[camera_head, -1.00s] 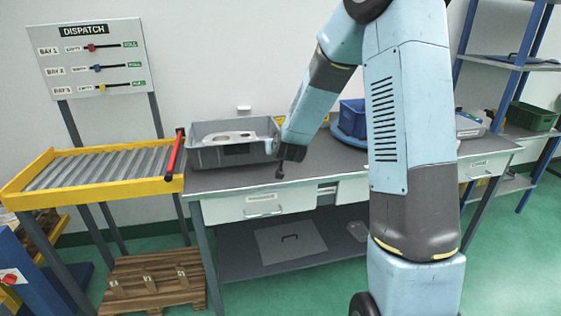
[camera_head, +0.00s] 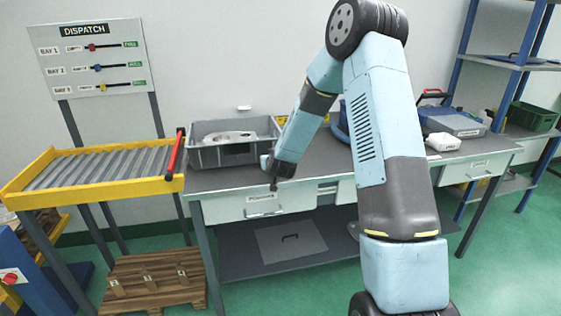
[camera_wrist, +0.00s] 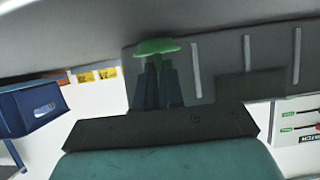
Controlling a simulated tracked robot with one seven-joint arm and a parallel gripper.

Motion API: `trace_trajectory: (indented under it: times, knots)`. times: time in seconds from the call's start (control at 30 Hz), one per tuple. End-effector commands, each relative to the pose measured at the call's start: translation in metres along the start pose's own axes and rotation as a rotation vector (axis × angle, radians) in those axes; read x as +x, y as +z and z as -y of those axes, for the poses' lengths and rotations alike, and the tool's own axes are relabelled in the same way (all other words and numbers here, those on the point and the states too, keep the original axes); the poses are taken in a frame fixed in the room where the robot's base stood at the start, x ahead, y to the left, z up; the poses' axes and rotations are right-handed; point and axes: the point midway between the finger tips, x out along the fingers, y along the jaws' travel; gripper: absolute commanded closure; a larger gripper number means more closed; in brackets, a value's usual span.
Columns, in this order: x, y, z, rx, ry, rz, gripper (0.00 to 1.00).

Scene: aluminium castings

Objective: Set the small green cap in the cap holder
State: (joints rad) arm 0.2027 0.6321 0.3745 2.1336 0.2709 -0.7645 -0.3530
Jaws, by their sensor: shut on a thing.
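My gripper (camera_wrist: 158,68) is shut on the small green cap (camera_wrist: 157,47), which shows as a flat green disc across the dark fingertips in the wrist view. In the head view my gripper (camera_head: 273,184) is small and dark, near the front edge of the grey bench, above the drawer front. The cap is too small to make out there. I cannot pick out the cap holder in either view; part of the bench is hidden behind my arm.
A grey bin (camera_head: 206,155) with pale castings stands behind my gripper on the bench (camera_head: 232,182). A yellow-framed roller conveyor (camera_head: 95,207) adjoins it at left. A blue bin (camera_wrist: 32,106) shows in the wrist view.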

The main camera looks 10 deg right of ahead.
Motion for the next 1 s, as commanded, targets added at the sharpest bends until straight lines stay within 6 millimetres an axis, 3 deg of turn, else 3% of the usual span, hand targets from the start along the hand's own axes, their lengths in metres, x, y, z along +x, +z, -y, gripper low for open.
trace_trajectory:
  times: [0.4, 0.43, 0.67, 1.0]
  knots:
    - [0.0029, 0.0066, 0.0006, 0.0, -0.001, 0.0, 1.0]
    - [0.0027, 0.0061, 0.0005, 0.0, -0.001, -0.001, 0.89]
    - [0.0026, 0.006, 0.0006, 0.0, -0.001, -0.001, 0.67]
    - [-0.0004, 0.004, 0.0007, -0.001, -0.001, -0.001, 0.67]
